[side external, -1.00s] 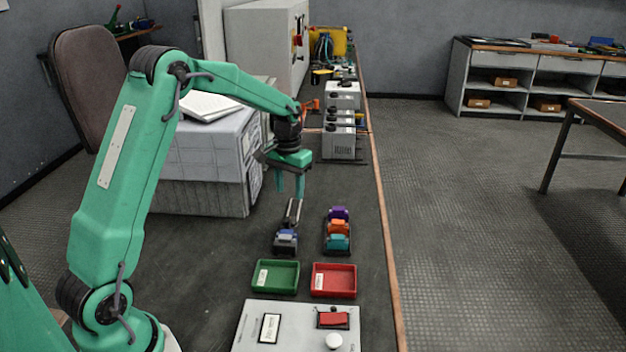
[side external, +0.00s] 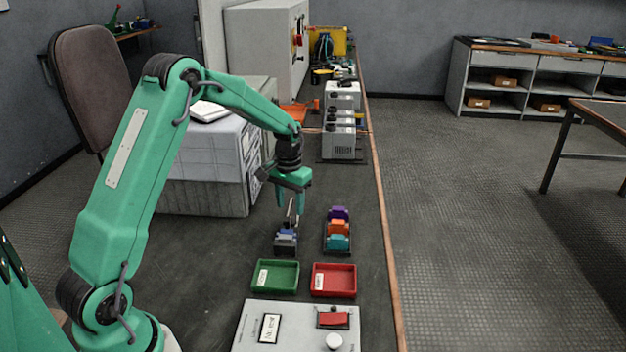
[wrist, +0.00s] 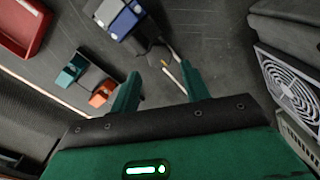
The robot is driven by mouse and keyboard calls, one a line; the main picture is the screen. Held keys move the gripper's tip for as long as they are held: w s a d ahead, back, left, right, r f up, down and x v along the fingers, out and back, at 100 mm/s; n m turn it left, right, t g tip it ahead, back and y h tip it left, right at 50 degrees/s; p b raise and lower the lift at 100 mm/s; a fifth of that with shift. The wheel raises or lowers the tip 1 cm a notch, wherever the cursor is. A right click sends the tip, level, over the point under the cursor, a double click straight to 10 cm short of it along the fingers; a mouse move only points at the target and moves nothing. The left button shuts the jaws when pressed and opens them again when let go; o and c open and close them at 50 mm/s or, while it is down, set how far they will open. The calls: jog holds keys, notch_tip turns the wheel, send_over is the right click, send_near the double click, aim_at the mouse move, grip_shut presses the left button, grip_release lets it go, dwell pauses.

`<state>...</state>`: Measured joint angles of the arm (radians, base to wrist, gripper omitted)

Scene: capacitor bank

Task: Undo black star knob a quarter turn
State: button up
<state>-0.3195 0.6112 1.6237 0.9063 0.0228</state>
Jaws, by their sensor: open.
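I cannot make out a star shape on any knob. Dark knobs (side external: 332,110) sit on the grey units at the back of the bench, small and unclear in the side view. My gripper (side external: 290,204) is open and points down over the bench, short of those units. It is above and just behind a dark rack holding a blue block (side external: 286,234). In the wrist view my gripper (wrist: 160,84) has its two green fingers apart. Thin pale rods (wrist: 173,55) show beyond them, beside the blue block (wrist: 124,22); I cannot tell whether the fingers touch them.
A rack with purple, orange (side external: 339,227) and teal blocks stands to the right. Nearer are a green tray (side external: 275,290), a red tray (side external: 334,293) and a switch panel (side external: 250,335). A grey unit with a fan grille (wrist: 290,85) shows in the wrist view.

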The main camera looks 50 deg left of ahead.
jog(key=shift+f, duration=2.05)
jog(key=c, duration=0.9)
jog(key=shift+o, duration=0.2)
jog(key=shift+n, duration=1.4)
